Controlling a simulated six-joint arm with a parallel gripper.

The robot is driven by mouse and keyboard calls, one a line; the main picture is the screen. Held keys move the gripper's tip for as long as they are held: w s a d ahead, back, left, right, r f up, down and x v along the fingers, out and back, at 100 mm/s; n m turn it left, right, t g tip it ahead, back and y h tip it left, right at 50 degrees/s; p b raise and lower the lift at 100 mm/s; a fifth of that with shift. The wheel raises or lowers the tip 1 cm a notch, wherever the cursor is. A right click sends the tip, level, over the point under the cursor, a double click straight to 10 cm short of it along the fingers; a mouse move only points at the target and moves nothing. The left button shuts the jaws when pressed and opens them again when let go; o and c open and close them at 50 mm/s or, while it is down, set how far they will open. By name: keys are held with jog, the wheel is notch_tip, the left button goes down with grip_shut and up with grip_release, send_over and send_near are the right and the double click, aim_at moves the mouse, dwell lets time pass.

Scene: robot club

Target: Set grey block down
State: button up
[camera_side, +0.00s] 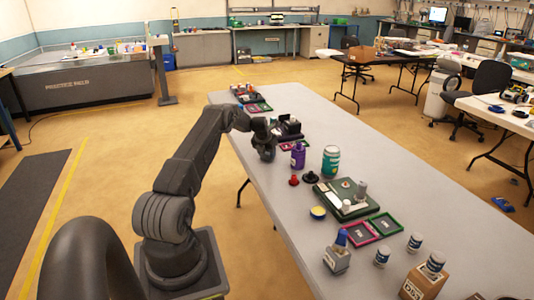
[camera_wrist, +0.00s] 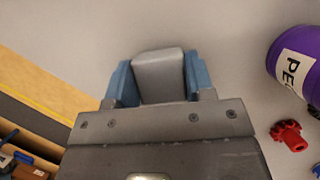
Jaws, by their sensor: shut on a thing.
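The grey block (camera_wrist: 158,66) is between the blue fingers of my gripper (camera_wrist: 158,84), which is shut on it, in the wrist view. In the side view my gripper (camera_side: 265,152) is low over the near left edge of the long grey table (camera_side: 400,172), left of the purple container. The block cannot be made out in the side view. I cannot tell whether its underside touches the table.
A purple labelled container (camera_wrist: 297,60) and a red knob-like piece (camera_wrist: 289,135) are to the right of my gripper. A green-and-white can (camera_side: 331,161) and a dark green tray (camera_side: 328,199) stand further right. Dark items (camera_side: 289,131) lie just behind my gripper.

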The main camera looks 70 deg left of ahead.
jog(key=o, duration=1.2)
jog(key=shift+f, duration=0.15)
